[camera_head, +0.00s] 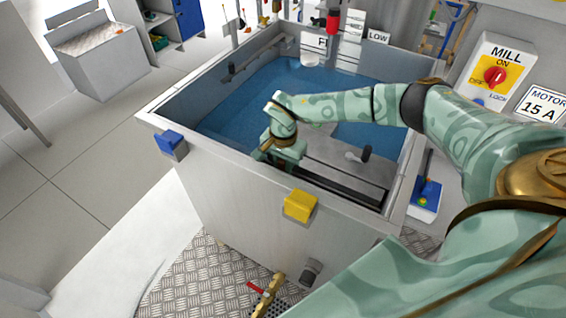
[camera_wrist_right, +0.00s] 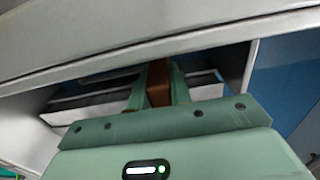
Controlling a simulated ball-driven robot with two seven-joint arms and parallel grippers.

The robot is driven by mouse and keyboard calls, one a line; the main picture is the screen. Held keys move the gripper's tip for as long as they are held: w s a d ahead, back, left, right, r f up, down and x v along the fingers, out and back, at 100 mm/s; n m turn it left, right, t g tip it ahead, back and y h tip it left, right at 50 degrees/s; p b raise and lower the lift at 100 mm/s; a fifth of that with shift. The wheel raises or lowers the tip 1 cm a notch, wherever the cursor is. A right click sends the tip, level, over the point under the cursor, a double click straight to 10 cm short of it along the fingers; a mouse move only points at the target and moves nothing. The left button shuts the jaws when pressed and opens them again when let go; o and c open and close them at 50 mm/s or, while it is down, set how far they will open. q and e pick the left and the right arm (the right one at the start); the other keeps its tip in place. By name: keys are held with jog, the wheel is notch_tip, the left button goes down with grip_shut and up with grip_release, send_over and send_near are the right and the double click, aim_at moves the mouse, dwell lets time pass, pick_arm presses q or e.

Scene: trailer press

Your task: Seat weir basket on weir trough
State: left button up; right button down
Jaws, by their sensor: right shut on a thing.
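My right gripper (camera_head: 277,154) is down inside the tank, close behind its front wall. In the right wrist view, its fingers (camera_wrist_right: 158,90) are shut on a small brown block (camera_wrist_right: 158,78), perhaps the weir basket's handle. A long dark and pale slotted piece (camera_head: 345,186), apparently the weir trough, runs along the inside of the front wall to the right of the gripper. Dark and white box-like parts (camera_wrist_right: 92,102) lie beyond the fingers in the wrist view. I cannot tell basket from trough there, nor whether they touch. My left gripper is not in view.
The tank's pale rim (camera_head: 230,150) stands close to the gripper, with a blue block (camera_head: 170,142) and a yellow block (camera_head: 300,205) on its front. Blue liquid (camera_head: 245,108) fills the far left. A dark knob (camera_head: 366,153) stands on the grey surface right of the gripper.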

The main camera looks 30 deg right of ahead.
jog(key=shift+f, duration=0.3)
dwell(0.6)
jog(key=c, duration=1.2)
grip_release()
notch_tip(320, 180, up, 16)
jog(key=p, duration=0.1)
jog(key=shift+r+p, duration=0.15)
jog(key=shift+p, duration=0.15)
